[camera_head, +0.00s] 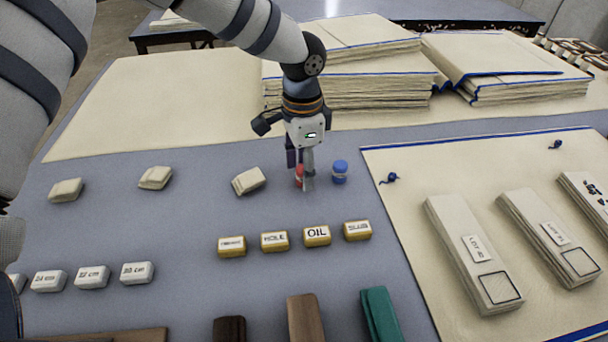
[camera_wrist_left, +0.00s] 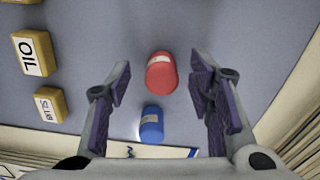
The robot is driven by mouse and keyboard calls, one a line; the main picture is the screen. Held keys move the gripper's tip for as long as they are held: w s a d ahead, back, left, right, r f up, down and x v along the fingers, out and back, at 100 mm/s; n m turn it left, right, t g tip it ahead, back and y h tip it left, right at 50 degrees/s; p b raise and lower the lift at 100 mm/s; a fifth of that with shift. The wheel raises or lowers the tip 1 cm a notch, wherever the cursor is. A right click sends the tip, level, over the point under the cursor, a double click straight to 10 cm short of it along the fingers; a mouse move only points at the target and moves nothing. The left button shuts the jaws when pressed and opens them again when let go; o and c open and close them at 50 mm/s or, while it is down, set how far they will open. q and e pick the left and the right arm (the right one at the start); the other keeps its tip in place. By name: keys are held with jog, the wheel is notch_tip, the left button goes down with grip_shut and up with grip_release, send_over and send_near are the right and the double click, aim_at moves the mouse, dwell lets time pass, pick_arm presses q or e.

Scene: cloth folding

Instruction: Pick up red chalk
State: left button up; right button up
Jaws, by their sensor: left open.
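The red chalk (camera_wrist_left: 161,73) is a short red cylinder with a pale label, on the blue-grey table. In the left wrist view it lies between the tips of my left gripper (camera_wrist_left: 160,85), with a gap on both sides. In the head view the red chalk (camera_head: 299,174) is partly hidden behind the fingers of my left gripper (camera_head: 301,182), which points down over it. The left gripper is open and holds nothing. My right gripper is not in view.
A blue cylinder (camera_head: 340,171) stands close beside the red one. Labelled yellow blocks (camera_head: 317,236) lie in front, and a pale block (camera_head: 249,180) lies to the left. Folded cloth stacks (camera_head: 350,85) are behind. A cloth (camera_head: 400,215) with white bundles covers the right side.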

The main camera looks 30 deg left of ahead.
pick_arm(q)
jog(key=shift+f, duration=0.8)
jog(key=shift+r, duration=0.1)
jog(key=shift+c, duration=0.6)
grip_shut()
